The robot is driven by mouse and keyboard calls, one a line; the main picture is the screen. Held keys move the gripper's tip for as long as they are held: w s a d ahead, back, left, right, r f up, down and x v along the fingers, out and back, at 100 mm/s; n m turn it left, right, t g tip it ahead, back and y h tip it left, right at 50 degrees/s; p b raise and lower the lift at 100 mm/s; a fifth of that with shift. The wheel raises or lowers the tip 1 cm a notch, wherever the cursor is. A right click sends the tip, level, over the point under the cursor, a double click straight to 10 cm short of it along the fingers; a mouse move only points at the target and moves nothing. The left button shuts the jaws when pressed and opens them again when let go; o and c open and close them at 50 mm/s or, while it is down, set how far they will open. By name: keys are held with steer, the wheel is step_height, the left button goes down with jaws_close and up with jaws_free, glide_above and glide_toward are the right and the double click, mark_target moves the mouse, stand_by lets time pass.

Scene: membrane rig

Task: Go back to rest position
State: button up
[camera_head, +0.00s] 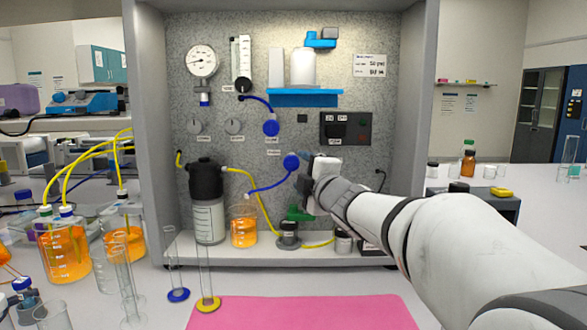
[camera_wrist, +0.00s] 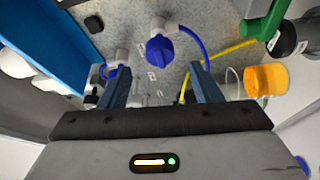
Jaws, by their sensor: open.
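My gripper (camera_wrist: 160,90) is open in the wrist view, with its two dark fingers apart and nothing between them. Beyond the fingertips is a blue knob (camera_wrist: 160,50) on a white fitting, with a blue tube running from it. In the head view my arm reaches in from the right, and its end is in front of the grey speckled panel (camera_head: 345,85), close to the right of the blue knob (camera_head: 291,162). The fingers are mostly hidden there by the wrist. I cannot tell whether they touch anything.
The panel cabinet has grey side walls (camera_head: 150,130) and a blue shelf (camera_head: 305,98). A black-topped bottle (camera_head: 206,180) and an orange beaker (camera_head: 244,228) stand on its ledge. Glass cylinders (camera_head: 207,280) stand in front. A pink mat (camera_head: 300,313) lies clear on the bench.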

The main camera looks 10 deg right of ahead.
steer(key=shift+s, duration=0.25)
steer(key=s+d+f+m+g+h+p, duration=0.4)
steer(key=s+f+m+g+h+p, duration=0.25)
steer(key=s+m+p, duration=0.45)
steer(key=s+a+f+m+g+y+p, duration=0.1)
steer(key=s+f+m+g, duration=0.1)
steer(key=s, duration=0.4)
steer(key=s+a+f+m+g+y+p, duration=0.1)
steer(key=s+a+f+m+g+p, duration=0.1)
steer(key=s, duration=0.4)
steer(key=s+a+f+m+g+y+p, duration=0.1)
steer(key=s+a+f+m+g+p, duration=0.1)
steer(key=s+g, duration=0.3)
steer(key=shift+s+a+f+m, duration=0.2)
steer(key=shift+s+f+m, duration=0.1)
steer(key=shift+s+m, duration=0.65)
